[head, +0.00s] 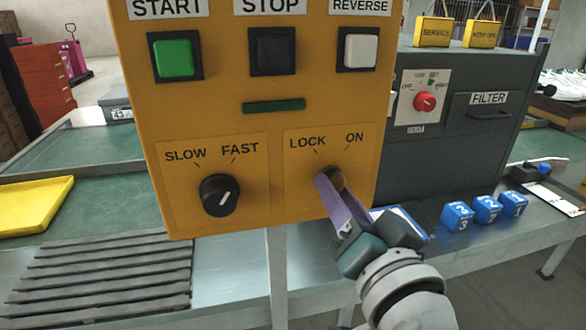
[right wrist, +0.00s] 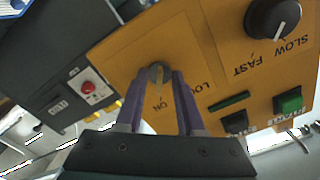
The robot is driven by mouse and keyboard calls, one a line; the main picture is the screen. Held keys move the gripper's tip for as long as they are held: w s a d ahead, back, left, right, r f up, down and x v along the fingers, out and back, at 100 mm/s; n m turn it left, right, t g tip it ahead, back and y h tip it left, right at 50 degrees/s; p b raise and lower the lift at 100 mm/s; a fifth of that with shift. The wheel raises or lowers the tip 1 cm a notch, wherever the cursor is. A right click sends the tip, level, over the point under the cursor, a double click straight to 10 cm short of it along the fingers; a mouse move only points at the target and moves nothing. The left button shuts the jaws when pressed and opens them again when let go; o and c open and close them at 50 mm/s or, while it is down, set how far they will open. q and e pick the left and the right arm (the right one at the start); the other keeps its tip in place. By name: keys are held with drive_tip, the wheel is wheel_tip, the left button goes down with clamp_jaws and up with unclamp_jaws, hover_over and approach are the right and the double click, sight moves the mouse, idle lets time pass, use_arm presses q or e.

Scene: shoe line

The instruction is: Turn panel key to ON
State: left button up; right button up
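The orange control panel (head: 262,120) fills the middle of the head view. Its lower right plate carries the labels LOCK and ON. In the right wrist view the key (right wrist: 158,74) lies between the two fingertips of my right gripper (right wrist: 161,80). The fingers stand apart, one on each side; firm contact is not clear. Which label the key points at is hard to tell. My left gripper is not in view.
A black SLOW/FAST knob (head: 220,195) is left of the key. START, STOP and REVERSE buttons are above. A dark grey filter box (head: 455,130) stands to the right, with several blue numbered cubes (head: 487,209) before it. A yellow tray (head: 35,207) lies at left.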

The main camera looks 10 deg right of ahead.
drive_tip(key=shift+s, duration=0.1)
drive_tip(key=s, duration=0.9)
drive_tip(key=shift+s+d, duration=0.15)
drive_tip(key=shift+s, duration=0.25)
